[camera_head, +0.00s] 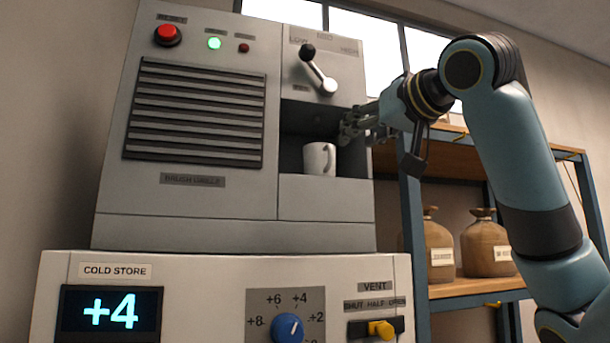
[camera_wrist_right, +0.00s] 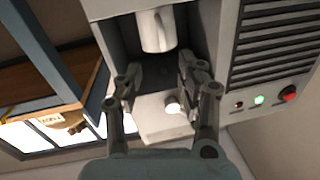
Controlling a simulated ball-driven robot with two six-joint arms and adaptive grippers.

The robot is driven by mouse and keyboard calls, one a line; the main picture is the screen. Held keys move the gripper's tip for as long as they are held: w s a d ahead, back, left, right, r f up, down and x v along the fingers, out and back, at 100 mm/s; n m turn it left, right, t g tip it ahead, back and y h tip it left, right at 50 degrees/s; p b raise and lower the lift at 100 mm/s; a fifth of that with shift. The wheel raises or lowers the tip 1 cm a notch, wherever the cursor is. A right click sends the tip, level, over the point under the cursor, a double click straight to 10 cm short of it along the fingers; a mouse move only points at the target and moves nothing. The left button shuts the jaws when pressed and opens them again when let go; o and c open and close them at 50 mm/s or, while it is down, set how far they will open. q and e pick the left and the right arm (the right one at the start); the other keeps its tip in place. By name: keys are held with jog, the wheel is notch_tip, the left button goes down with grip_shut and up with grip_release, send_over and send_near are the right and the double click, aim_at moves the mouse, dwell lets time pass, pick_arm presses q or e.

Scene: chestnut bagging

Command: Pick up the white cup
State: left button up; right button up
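The white cup (camera_head: 318,159) stands upright in the recess of the grey machine (camera_head: 190,205), with its handle toward the right. In the right wrist view the cup (camera_wrist_right: 156,31) shows at the top, inside the recess. My right gripper (camera_head: 352,126) is at the recess's right side, above and to the right of the cup. In the wrist view its two fingers (camera_wrist_right: 157,84) are spread with nothing between them, and the cup lies beyond them, apart from them. My left gripper is in neither view.
A lever (camera_head: 318,72) sticks out above the recess, close over the cup's space. The recess walls and front ledge (camera_head: 325,191) bound the cup closely. A shelf (camera_head: 470,290) with brown sacks (camera_head: 487,245) stands at right. A cold store panel (camera_head: 200,290) is below.

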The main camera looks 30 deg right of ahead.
aim_at(330, 147)
jog(key=w+p, duration=0.1)
jog(key=w, duration=0.2)
jog(key=w+p, duration=0.2)
jog(key=w, duration=0.2)
jog(key=w+p, duration=0.1)
jog(key=w, duration=0.2)
jog(key=shift+w+d+r+p, duration=0.25)
jog(key=shift+p, duration=0.05)
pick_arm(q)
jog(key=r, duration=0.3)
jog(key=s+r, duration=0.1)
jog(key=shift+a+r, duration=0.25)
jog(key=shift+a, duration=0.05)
pick_arm(e)
jog(key=shift+s, duration=0.1)
jog(key=shift+c, duration=0.3)
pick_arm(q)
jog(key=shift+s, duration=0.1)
pick_arm(e)
grip_shut()
